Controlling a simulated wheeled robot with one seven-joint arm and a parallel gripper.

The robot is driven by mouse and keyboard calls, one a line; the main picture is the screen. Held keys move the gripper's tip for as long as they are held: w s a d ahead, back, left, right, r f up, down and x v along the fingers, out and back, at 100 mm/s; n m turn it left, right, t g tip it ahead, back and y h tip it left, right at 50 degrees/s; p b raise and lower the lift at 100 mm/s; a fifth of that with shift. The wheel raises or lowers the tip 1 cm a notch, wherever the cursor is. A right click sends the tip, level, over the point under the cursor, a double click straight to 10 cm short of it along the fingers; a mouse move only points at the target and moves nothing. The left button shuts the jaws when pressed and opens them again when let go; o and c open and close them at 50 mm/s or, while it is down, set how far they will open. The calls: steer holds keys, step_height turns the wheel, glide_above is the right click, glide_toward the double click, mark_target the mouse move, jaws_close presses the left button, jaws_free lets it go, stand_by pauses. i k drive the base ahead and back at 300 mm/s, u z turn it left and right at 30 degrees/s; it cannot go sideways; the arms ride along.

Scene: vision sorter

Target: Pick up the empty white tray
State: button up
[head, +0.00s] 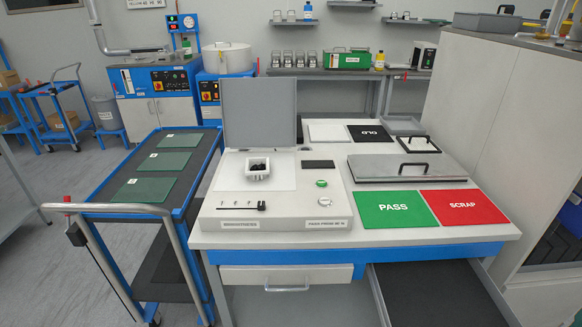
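A flat white rectangle (327,133) lies at the back of the table, left of a black mat marked OLD (369,135); I cannot tell whether it is a tray or a mat. A small white tray (257,175) stands on the pale plate of the sorter (277,222), and dark pieces lie in it, so it does not look empty. A flat white piece with a black rim and handle (418,148) lies at the back right. My gripper is not in view.
A grey lid with a handle (408,172) lies behind the green PASS mat (394,209) and red SCRAP mat (464,207). The sorter's grey lid (259,112) stands upright. A blue cart (139,210) stands left. An open drawer (438,290) juts out below the table.

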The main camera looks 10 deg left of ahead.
mark_target(257, 169)
steer(key=z, duration=1.55)
steer(key=k, duration=1.65)
steer(key=u, duration=1.6)
steer(key=i, duration=1)
steer(key=z, duration=0.05)
